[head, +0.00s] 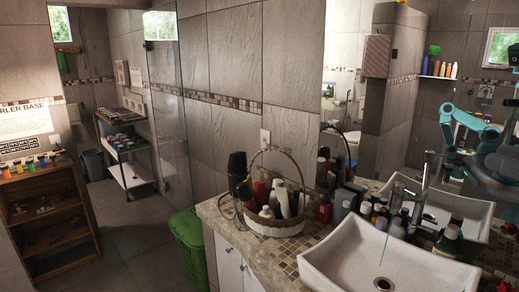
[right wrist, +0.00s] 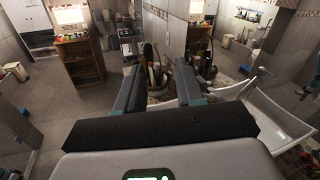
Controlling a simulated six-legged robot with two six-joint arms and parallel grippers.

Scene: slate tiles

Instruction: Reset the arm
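My right gripper (right wrist: 157,68) shows in the right wrist view with its two dark fingers spread apart. The gap between them is empty, and the basket and sink lie beyond the fingers. In the head view, teal and dark arm parts show at the right edge, in front of or mirrored in the large mirror. I cannot tell which, and no fingertips are clear there. My left gripper is in neither view.
A white sink (head: 345,262) sits on the stone counter (head: 228,226). A wicker basket (head: 276,228) of bottles stands beside it, with several loose bottles near the mirror. A green bin (head: 190,248) stands by the counter, a wooden shelf (head: 48,222) at left. Floor between is clear.

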